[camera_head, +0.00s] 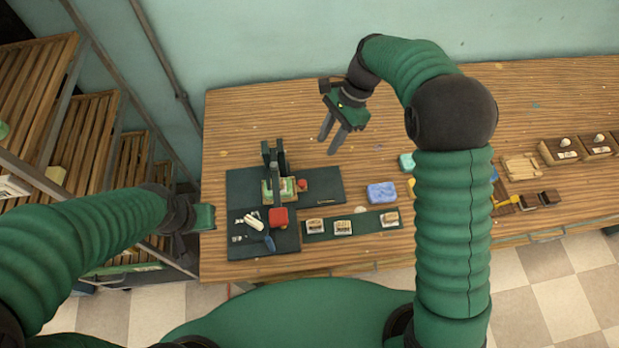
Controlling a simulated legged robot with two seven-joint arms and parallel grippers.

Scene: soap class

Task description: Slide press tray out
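The soap press (274,162) stands on a dark mat at the left part of the table. A small tray (270,196) with a green and tan top sits at the base of the press, next to its red knob (302,185). My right gripper (333,143) is above the table, up and right of the press, with two grey fingers slightly apart and nothing between them. My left gripper (203,217) is at the table's left edge, left of the mat and apart from the press. Its fingers are seen edge-on, so its opening is unclear.
Dark mats (325,198) hold a red block (278,217), a white piece and several small stamps (343,228). A blue block (382,192) lies to the right. Wooden boxes (562,150) stand far right. A slatted rack (90,130) is at the left. The table's back left is clear.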

